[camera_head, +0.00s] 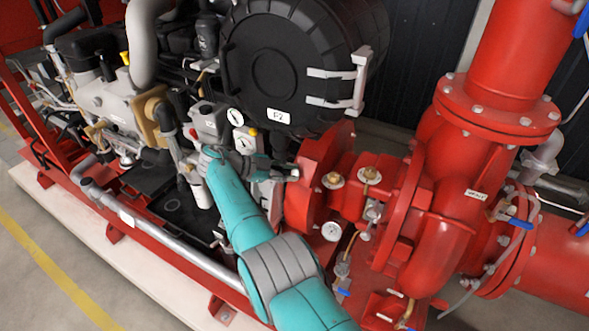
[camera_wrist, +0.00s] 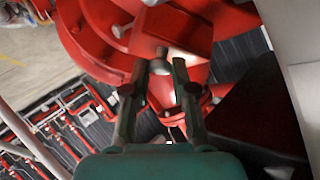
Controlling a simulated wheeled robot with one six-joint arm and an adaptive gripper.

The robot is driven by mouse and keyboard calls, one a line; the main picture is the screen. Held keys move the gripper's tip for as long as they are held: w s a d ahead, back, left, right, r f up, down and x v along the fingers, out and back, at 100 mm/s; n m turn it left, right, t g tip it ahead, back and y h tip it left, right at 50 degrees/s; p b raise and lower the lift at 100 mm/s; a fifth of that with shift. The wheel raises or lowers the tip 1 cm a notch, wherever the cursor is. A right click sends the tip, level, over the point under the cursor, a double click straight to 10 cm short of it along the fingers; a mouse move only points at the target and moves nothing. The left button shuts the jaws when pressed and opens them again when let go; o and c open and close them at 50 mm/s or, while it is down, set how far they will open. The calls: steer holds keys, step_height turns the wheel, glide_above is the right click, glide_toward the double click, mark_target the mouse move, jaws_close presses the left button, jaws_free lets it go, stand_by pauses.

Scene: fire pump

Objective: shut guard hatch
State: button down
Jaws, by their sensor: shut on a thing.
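A red guard (camera_head: 312,180) with a broad outer face stands between the engine and the pump, and I take its movable part to be the guard hatch. My gripper (camera_head: 288,170) reaches its left side from the engine side. In the wrist view my gripper (camera_wrist: 160,72) has its two dark fingers on either side of a small silvery knob (camera_wrist: 160,66) in front of a red panel (camera_wrist: 172,30). The fingers are shut on this knob. The hatch's edges and hinge are hidden, so I cannot tell how far it stands open.
Red pump piping (camera_head: 470,160) fills the right. Gauges (camera_head: 240,118) and engine parts crowd the left. Free floor (camera_head: 40,270) lies at lower left.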

steer(key=shift+w+f, duration=0.1)
steer(key=shift+f, duration=0.15)
stand_by(0.6)
steer(key=c, duration=1)
jaws_free()
steer(key=shift+o, duration=0.2)
steer(key=shift+r, duration=0.1)
steer(key=shift+d, duration=0.1)
